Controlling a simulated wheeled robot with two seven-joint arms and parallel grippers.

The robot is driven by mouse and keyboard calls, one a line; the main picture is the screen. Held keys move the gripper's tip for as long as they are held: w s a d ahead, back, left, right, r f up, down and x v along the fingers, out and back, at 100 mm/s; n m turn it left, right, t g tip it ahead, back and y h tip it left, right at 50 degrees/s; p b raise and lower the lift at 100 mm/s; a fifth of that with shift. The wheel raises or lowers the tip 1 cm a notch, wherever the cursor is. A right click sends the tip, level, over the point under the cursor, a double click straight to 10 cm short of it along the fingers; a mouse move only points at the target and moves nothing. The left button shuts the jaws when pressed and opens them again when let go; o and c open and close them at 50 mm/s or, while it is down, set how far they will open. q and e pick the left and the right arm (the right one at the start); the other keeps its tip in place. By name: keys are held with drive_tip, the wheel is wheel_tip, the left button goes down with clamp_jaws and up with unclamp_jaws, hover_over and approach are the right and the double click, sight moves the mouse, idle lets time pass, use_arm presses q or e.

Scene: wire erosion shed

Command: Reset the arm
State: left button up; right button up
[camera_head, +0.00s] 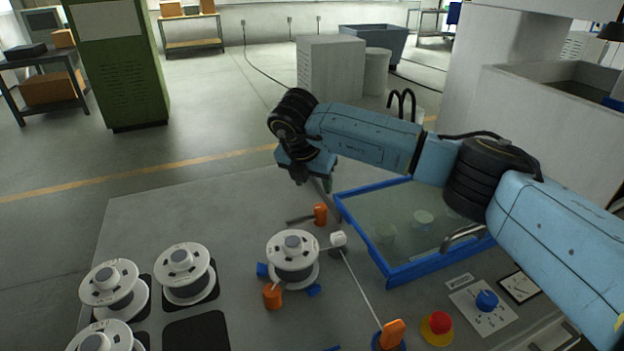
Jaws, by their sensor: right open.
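My right arm (365,137) is light blue with black joints. It comes in from the right edge and reaches across above the blue-framed tank to the middle of the view. My right gripper (314,182) hangs from its wrist, pointing down above the grey table (220,219). It is open, with nothing seen between its fingers. The arm hides part of the tank. My left gripper is not in view.
Several white spools (186,264) stand on dark pads at the left, with one dark pad (197,333) empty. The blue-framed tank (380,258), red button (438,323) and blue knob (487,299) lie at the right. The table's back left is clear.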

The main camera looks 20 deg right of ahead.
drive_tip(key=shift+r, duration=0.25)
